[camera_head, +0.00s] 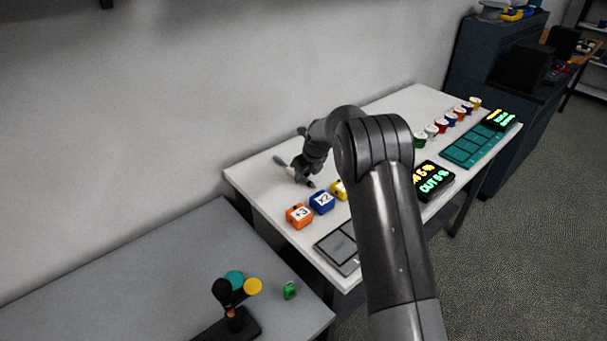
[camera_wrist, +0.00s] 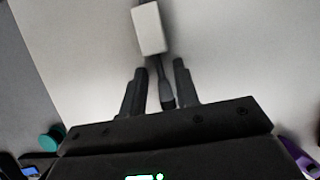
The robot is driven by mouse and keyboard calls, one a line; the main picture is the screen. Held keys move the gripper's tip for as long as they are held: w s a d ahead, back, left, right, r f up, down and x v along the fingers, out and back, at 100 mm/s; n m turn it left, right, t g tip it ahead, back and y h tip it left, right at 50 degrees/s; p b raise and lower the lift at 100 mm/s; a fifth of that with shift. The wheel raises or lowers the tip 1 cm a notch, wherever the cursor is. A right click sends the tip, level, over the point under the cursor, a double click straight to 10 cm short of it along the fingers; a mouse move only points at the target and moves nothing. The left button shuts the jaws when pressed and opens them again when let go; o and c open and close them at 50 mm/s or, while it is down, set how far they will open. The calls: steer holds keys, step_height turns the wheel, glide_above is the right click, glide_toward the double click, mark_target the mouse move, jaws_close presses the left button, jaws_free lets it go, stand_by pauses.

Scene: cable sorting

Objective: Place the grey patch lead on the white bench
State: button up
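The grey patch lead (camera_wrist: 160,82) runs between the two fingers of my gripper (camera_wrist: 158,70) in the wrist view. Its dark end lies between the fingers, and a pale block (camera_wrist: 150,28) sits on it beyond the fingertips. Gaps show between the fingers and the lead, so my gripper looks open around it. In the head view, my gripper (camera_head: 308,178) is low over the left part of the white bench (camera_head: 262,182). A grey end of the lead (camera_head: 280,161) shows beside it. My arm hides part of the bench. Whether the lead touches the bench is hard to tell.
Numbered cubes, orange (camera_head: 299,215), blue (camera_head: 321,201) and yellow (camera_head: 340,189), stand just in front of my gripper. A grey tray (camera_head: 338,250) lies at the front edge. A black display (camera_head: 434,180) and teal tray (camera_head: 472,147) are to the right. A lower grey table (camera_head: 130,275) adjoins left.

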steer(key=s+d+r+n, duration=0.2)
steer(key=s+d+r, duration=0.15)
steer(key=r, duration=0.35)
steer(key=s+d+r+n, duration=0.2)
steer(key=s+d+r, duration=0.1)
steer(key=s+r, duration=0.3)
steer(key=s+d+r+n, duration=0.2)
steer(key=s+d+r, duration=0.1)
steer(key=r, duration=0.5)
steer(key=s+d+r+n+t+h, duration=0.1)
steer(key=s+d+r+n, duration=0.25)
steer(key=s, duration=0.25)
steer(key=s+d+r+n, duration=0.2)
steer(key=s+n, duration=0.2)
steer(key=s, duration=0.2)
steer(key=s+d+f+n+h, duration=0.1)
steer(key=s+d+n, duration=0.2)
steer(key=s+n, duration=0.3)
steer(key=s+d+f+n+t+h, duration=0.1)
steer(key=s+d+n, duration=0.2)
steer(key=s, duration=1.4)
steer(key=n, duration=0.4)
steer(key=shift+s+d+f, duration=0.2)
steer(key=shift+d+f, duration=0.15)
steer(key=shift+f, duration=0.05)
